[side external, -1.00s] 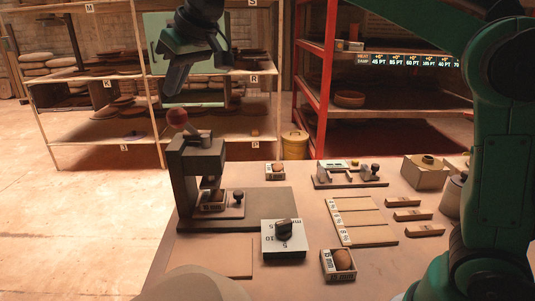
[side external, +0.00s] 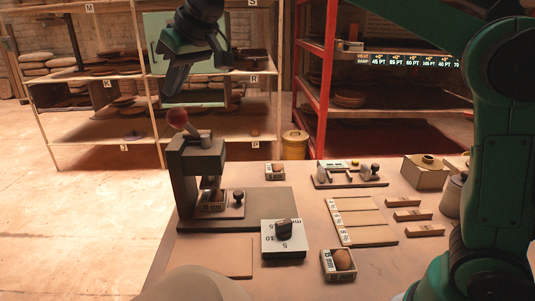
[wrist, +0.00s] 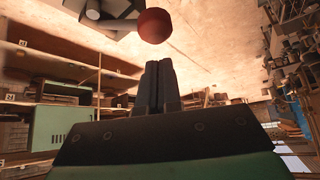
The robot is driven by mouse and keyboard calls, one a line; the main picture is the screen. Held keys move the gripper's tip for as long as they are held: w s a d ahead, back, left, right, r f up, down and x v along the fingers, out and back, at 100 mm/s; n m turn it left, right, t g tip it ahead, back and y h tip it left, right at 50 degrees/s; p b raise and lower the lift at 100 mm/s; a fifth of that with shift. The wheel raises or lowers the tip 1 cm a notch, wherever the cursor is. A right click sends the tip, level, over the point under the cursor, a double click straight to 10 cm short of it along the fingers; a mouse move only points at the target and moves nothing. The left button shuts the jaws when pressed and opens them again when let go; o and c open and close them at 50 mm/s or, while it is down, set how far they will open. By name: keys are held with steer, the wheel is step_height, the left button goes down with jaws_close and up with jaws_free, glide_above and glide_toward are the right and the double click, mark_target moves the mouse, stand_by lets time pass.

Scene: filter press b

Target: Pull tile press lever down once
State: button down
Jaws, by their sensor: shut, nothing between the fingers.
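The tile press (side external: 200,170) is a dark upright frame on a flat base at the table's left side. Its lever ends in a red ball knob (side external: 178,117) at the top, raised above the frame. My gripper (side external: 172,88) is shut and empty, pointing down just above the red knob, with a small gap showing. In the wrist view the red knob (wrist: 155,25) appears beyond the closed fingertips (wrist: 158,68). I cannot tell the exact depth between them.
Shelves (side external: 200,70) stand behind. A bare board (side external: 213,256) lies in front.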

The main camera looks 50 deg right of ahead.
mark_target(175, 123)
steer(key=shift+f, duration=0.1)
steer(key=shift+s+a+f, duration=0.15)
steer(key=shift+f, duration=0.45)
steer(key=shift+s+a+f, duration=0.15)
steer(key=shift+f, duration=0.6)
steer(key=shift+s+a+f, duration=0.15)
steer(key=shift+f, duration=0.45)
steer(key=shift+s+a+f, duration=0.15)
steer(key=shift+f, duration=0.4)
steer(key=shift+s+a+f, duration=0.2)
steer(key=shift+f, duration=0.45)
steer(key=shift+s+a+f, duration=0.15)
steer(key=shift+f, duration=0.5)
